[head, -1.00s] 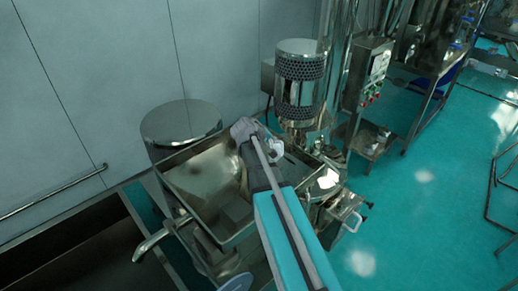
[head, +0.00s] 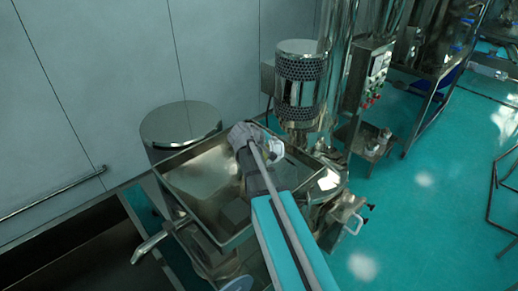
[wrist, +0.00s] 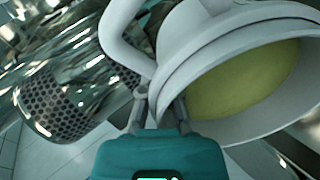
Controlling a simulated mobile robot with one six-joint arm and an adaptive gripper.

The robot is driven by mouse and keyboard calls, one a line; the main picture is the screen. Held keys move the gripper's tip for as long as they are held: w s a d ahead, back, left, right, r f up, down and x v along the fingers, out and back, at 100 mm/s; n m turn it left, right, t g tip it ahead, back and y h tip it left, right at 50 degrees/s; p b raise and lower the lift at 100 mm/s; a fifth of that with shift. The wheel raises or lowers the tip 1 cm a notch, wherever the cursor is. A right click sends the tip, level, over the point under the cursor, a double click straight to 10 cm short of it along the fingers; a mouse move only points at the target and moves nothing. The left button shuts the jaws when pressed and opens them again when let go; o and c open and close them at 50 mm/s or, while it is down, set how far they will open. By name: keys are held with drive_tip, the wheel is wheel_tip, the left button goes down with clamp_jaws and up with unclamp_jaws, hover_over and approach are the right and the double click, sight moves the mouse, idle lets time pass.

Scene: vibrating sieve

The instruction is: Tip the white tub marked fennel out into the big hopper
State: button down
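The white tub (wrist: 215,60) fills much of the wrist view. It is tilted, its round mouth turned toward the right, with a yellow-green filling (wrist: 240,85) visible inside. A thick white handle (wrist: 118,35) curves at its left. My gripper (wrist: 162,108) has its fingers closed at the tub's near side, by the handle; the exact contact is partly hidden. In the head view, my gripper (head: 255,140) and a small part of the white tub (head: 275,150) are above the right part of the big rectangular steel hopper (head: 190,165). No fennel marking is readable.
A round steel drum (head: 180,125) stands behind the hopper by the wall. A perforated steel cylinder (head: 300,68) rises behind my gripper. A control box (head: 372,65) is to its right. Open green floor (head: 420,190) lies at the right.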

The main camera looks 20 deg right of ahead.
drive_tip(key=shift+t+h+b, duration=0.7)
drive_tip(key=shift+h+b, duration=1.5)
drive_tip(key=shift+b, duration=1.25)
drive_tip(key=shift+t+h+b, duration=0.7)
drive_tip(key=shift+h+b, duration=1)
drive_tip(key=shift+b, duration=1.15)
drive_tip(key=shift+t+h+b, duration=0.4)
drive_tip(key=shift+h+b, duration=0.8)
drive_tip(key=shift+b, duration=0.65)
drive_tip(key=shift+t+h+b, duration=0.4)
drive_tip(key=shift+h+b, duration=0.4)
drive_tip(key=shift+b, duration=0.65)
drive_tip(key=shift+n+t+h+b, duration=0.3)
drive_tip(key=shift+t+h+b, duration=0.5)
drive_tip(key=shift+h+b, duration=1.2)
